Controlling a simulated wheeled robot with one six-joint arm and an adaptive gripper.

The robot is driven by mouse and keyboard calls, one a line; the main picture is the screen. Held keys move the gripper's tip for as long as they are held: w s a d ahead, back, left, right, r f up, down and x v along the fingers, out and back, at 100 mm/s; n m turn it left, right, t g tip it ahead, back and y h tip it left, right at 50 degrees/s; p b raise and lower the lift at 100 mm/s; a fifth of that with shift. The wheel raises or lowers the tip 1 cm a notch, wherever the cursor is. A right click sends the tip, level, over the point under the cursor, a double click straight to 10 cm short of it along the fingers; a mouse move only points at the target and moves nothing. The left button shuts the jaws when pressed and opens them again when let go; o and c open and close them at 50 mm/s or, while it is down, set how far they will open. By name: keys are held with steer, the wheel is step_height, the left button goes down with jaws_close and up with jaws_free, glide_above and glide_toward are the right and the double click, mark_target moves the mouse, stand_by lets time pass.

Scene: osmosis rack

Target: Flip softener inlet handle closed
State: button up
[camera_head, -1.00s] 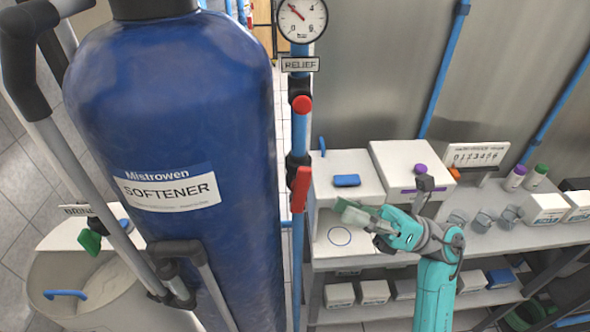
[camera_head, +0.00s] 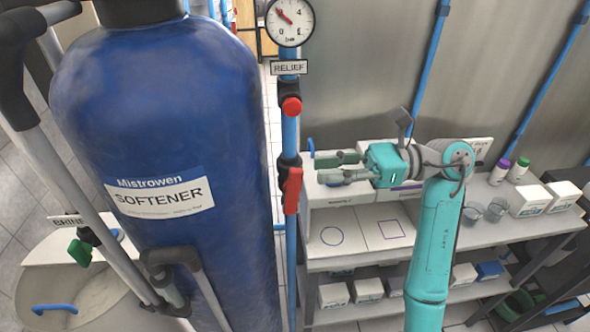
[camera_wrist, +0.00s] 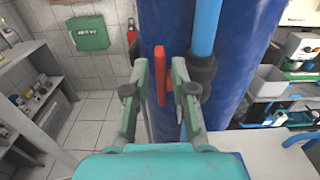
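A red lever handle (camera_head: 293,191) hangs upright along the blue pipe beside the blue softener tank (camera_head: 150,120). No inlet label is readable on it. My gripper (camera_head: 317,168) is open and empty, its fingers pointing left toward the pipe. In the head view a gap shows between the fingertips and the red handle. In the wrist view the red handle (camera_wrist: 160,75) appears between the two open fingers (camera_wrist: 160,68), just left of the dark valve fitting and pipe; no contact can be seen.
A round red knob (camera_head: 292,107) under the RELIEF label (camera_head: 289,68) and a pressure gauge (camera_head: 290,20) are above the handle. A white-topped bench (camera_head: 440,215) with boxes stands right. A green handle (camera_head: 80,252) sits at lower left.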

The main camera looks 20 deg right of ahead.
mark_target(296, 169)
steer(key=shift+x, duration=3.05)
jaws_close()
